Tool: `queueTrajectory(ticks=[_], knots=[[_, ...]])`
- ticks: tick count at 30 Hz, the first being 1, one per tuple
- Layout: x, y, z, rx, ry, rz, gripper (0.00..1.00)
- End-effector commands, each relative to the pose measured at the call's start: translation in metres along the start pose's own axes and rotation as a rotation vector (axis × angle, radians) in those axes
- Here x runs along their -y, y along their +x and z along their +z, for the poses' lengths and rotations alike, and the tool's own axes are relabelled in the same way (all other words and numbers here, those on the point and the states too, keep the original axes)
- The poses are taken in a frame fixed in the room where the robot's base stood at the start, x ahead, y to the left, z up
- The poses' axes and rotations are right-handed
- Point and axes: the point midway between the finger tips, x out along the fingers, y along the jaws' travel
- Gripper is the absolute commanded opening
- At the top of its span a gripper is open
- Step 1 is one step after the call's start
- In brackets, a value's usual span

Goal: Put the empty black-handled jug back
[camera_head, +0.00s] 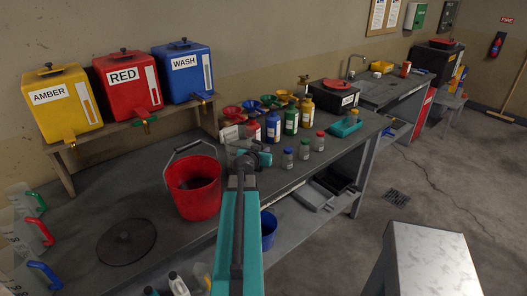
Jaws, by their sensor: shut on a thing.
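My gripper (246,156) is at the end of my teal arm, above the bench and right of the red bucket. It is shut on a clear jug (232,134), which shows only in part just beyond it. The jug's handle is hidden by the gripper, and I see no liquid in it. At the left edge of the bench stand other clear jugs (18,232), with green, red and blue handles, partly cut off by the frame.
The red bucket (194,188) and a dark round lid (126,241) are on the bench (90,190). Amber, red and blue tanks (127,82) stand on a shelf behind. Coloured funnels (268,101), bottles (291,118) and small jars (304,149) stand right of my gripper.

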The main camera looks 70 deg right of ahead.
Motion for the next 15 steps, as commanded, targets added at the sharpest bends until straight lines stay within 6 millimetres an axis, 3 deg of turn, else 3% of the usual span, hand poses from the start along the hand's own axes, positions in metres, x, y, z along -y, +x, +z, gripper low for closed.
queueTrajectory(ticks=[12,13,15], knots=[[-0.0004,0.0011,0.0025,-0.001,0.002,0.0,0.0],[-0.0005,0.0008,0.0018,0.0,0.001,0.001,0.17],[-0.0006,0.0008,0.0016,0.0,0.001,0.001,0.29]])
